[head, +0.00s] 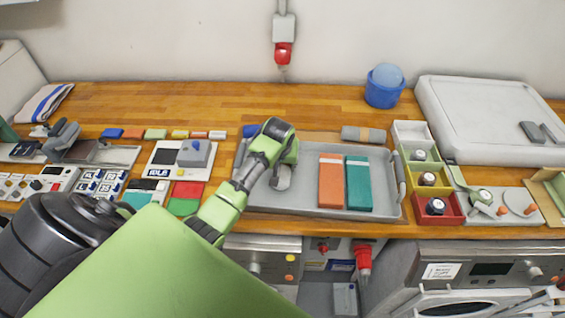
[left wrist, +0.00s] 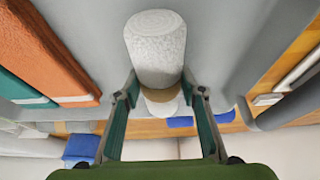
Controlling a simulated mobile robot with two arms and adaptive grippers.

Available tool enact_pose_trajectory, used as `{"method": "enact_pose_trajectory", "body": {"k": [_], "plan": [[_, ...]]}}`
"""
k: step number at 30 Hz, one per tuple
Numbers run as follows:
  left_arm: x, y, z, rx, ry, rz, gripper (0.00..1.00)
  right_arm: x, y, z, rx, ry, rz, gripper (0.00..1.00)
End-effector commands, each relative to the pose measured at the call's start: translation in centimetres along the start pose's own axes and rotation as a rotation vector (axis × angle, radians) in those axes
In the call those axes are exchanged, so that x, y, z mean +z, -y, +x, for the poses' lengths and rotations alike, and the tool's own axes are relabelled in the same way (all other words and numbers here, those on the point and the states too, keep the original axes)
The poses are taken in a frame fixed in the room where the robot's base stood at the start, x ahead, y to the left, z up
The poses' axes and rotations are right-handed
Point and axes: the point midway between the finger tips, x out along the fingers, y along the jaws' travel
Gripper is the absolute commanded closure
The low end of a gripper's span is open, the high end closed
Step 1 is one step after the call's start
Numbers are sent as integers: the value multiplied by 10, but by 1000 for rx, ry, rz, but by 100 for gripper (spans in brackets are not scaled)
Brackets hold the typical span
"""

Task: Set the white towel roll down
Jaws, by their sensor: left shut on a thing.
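The white towel roll (left wrist: 155,48) has a tan band near its lower end in the left wrist view. My left gripper (left wrist: 160,85) is shut on it, one finger on each side. In the head view the left gripper (head: 285,165) is over the left part of the grey tray (head: 330,206). A pale end of the roll (head: 281,180) shows below it, mostly hidden by the gripper. I cannot tell whether the roll touches the tray floor. My right gripper is in neither view.
An orange folded towel (head: 331,180) and a teal one (head: 358,184) lie in the tray, right of my left gripper. A grey roll with a tan band (head: 363,134) lies at the tray's back edge. Small coloured bins (head: 428,180) stand to the right.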

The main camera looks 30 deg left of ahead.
Motion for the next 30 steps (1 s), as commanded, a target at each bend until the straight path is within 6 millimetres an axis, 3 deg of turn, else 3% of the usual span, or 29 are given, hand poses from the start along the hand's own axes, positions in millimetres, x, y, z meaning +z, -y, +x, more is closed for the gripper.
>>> {"method": "enact_pose_trajectory", "body": {"k": [8,9,11,22,30], "plan": [[2,0,4,0,1,0,86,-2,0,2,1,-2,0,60],[2,0,4,0,1,0,60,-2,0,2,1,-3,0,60],[2,0,4,0,1,0,46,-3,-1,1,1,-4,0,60],[0,0,2,0,-1,0,46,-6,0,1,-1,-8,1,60],[0,0,-25,1,-4,-1,46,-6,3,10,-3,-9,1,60]]}}
